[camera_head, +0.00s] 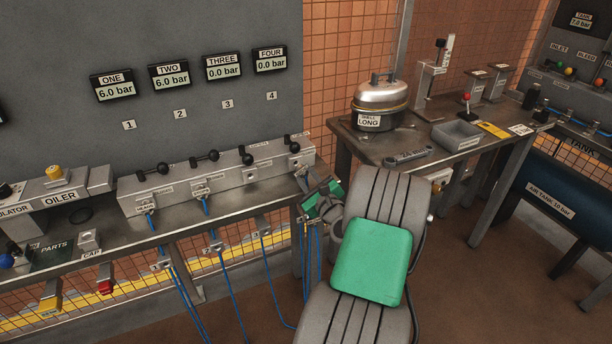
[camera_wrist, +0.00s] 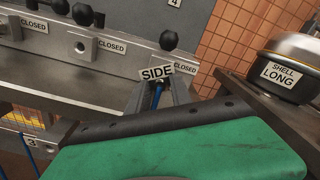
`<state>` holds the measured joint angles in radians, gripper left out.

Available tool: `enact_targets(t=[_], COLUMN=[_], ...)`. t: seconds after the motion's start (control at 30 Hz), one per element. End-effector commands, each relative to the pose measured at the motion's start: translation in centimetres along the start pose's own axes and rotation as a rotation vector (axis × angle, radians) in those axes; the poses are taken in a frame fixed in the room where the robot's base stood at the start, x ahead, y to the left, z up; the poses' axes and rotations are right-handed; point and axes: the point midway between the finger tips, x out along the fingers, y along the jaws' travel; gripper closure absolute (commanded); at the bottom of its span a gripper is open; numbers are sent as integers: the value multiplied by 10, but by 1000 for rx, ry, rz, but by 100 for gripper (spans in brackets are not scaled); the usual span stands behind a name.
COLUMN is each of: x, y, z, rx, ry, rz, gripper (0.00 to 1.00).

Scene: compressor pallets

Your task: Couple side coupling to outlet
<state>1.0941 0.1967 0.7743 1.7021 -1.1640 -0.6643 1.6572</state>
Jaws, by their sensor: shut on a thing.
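My gripper (camera_head: 322,195) is shut on the side coupling (camera_wrist: 158,84), which carries a white SIDE tag (camera_wrist: 157,72) and a blue hose. It is held at the right end of the grey outlet manifold (camera_head: 220,180). In the wrist view the coupling stands in front of the fourth outlet's area, beside a CLOSED label. The tag hides that outlet there, so contact cannot be told. The third outlet (camera_wrist: 80,47) is bare. Hoses sit in outlets one and two.
Displays one and two read 6.0 bar; three (camera_head: 223,67) and four (camera_head: 270,60) read 0.0 bar. Several blue hoses hang below the bench. A second bench (camera_head: 400,150) with a SHELL LONG pot (camera_head: 380,105) stands close right of my arm.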

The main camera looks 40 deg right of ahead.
Motion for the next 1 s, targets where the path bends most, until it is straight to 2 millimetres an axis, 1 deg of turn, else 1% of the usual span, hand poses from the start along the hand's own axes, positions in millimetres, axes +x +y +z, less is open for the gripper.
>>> enact_targets(t=[0.47,1.0], x=[1,14], y=[0,0], z=[0,0], rx=[0,0], ry=[0,0], rz=[0,1], gripper=[100,100])
